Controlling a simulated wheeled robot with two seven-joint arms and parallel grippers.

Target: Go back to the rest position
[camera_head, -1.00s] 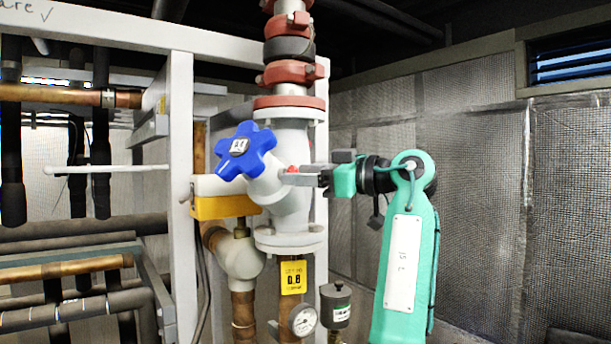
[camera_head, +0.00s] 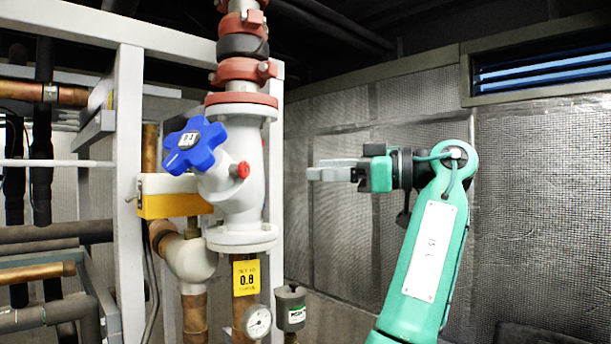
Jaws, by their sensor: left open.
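My left gripper (camera_head: 316,169) is in the head view, right of the valve, with its grey fingers pointing left. It is open and empty, in front of the mesh-covered wall. A clear gap lies between its fingertips and the white valve body (camera_head: 246,150). The green arm behind it rises from the lower right. My right gripper is not in view.
A white frame (camera_head: 127,150) with dark and copper pipes stands at the left. Below the valve are a yellow tag (camera_head: 246,277), a round gauge (camera_head: 257,320) and a grey cylinder (camera_head: 291,308). The mesh wall (camera_head: 345,235) behind the arm has free space before it.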

